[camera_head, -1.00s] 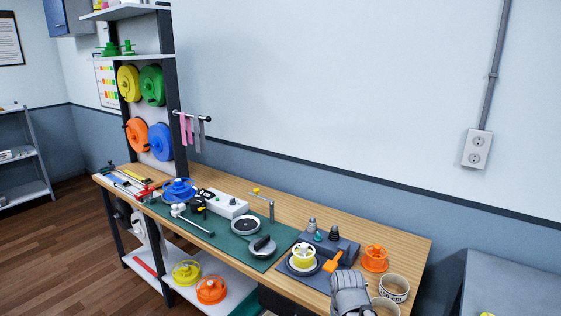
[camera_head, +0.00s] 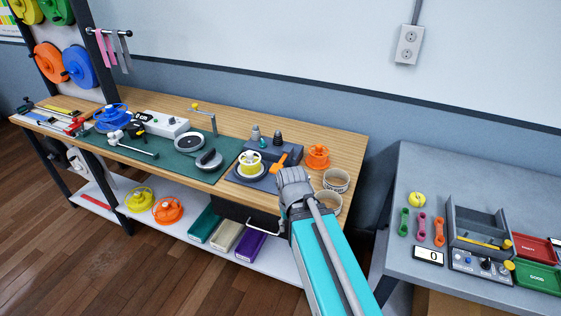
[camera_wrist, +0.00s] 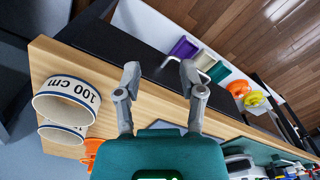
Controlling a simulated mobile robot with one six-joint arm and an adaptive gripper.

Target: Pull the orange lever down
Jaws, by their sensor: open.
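The orange lever (camera_head: 279,161) sticks up at a slant from the grey device (camera_head: 285,152) at the right part of the wooden bench, beside a yellow and white spool (camera_head: 249,162). My gripper (camera_wrist: 160,72) is open and empty, its two fingers apart over the bench's front edge in the wrist view. In the head view my wrist is just in front and to the right of the lever; the fingers are hidden there. I cannot make out the lever in the wrist view, where my gripper's body covers part of the bench.
An orange spool (camera_head: 317,156) and a round strap container (camera_head: 336,181) stand right of the device. The "100 cm" container (camera_wrist: 68,100) is close on the wrist view's left. A grey table (camera_head: 390,245) with trays stands at right. Bins (camera_head: 250,245) sit on the lower shelf.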

